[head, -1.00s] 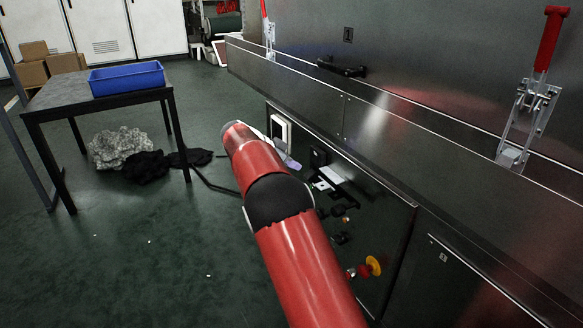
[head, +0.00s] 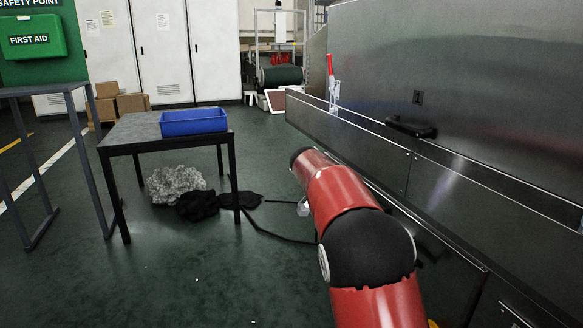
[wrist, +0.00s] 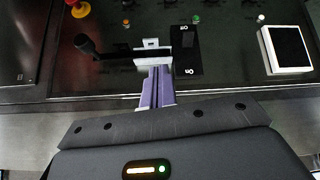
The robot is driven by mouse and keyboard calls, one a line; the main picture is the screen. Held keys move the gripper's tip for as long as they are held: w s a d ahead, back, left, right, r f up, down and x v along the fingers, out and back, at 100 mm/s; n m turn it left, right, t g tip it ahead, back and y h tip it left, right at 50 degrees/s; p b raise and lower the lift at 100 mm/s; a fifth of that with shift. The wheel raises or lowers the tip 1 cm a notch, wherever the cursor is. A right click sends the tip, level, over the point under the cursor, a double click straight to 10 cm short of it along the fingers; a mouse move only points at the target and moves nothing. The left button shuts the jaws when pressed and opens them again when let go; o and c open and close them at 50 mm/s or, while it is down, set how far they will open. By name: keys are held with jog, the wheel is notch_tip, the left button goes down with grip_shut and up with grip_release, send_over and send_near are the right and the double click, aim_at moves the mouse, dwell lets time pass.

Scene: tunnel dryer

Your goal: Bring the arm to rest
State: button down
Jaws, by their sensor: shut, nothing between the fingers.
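My red arm (head: 340,195) reaches forward along the dryer's front, its dark elbow joint in the foreground. My gripper shows only as a small pale piece at the left of the arm in the head view (head: 303,208). In the wrist view its purple fingers (wrist: 157,88) are together and hold nothing. They point toward the dark control panel (wrist: 225,75). A pale metal bracket (wrist: 151,50) shows just beyond the fingertips; I cannot tell whether they touch it. The head view mostly hides the panel behind my arm.
The panel carries a black knobbed lever (wrist: 86,45), a black switch plate (wrist: 187,50), a red-and-yellow button (wrist: 79,8) and a white-framed screen (wrist: 286,49). A table (head: 140,131) with a blue bin (head: 194,122) stands left. Floor between table and dryer is mostly clear, with dark cloth (head: 197,205).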

jog(key=s+r+n+t+y+p, duration=0.1)
jog(key=s+r+n+y+p, duration=0.3)
jog(key=s, duration=0.6)
jog(key=s+r+n+y, duration=0.15)
jog(key=s+r, duration=0.35)
jog(key=s, duration=0.5)
jog(key=s+a+f+n+t+y+p, duration=0.1)
jog(key=s+n+p, duration=0.1)
jog(key=s, duration=0.7)
jog(key=s+a+f+n+y+p, duration=0.1)
jog(key=s+n, duration=0.4)
jog(key=s, duration=0.5)
jog(key=shift+a+t+p, duration=0.4)
jog(key=shift+a+p, duration=0.1)
jog(key=shift+a, duration=0.3)
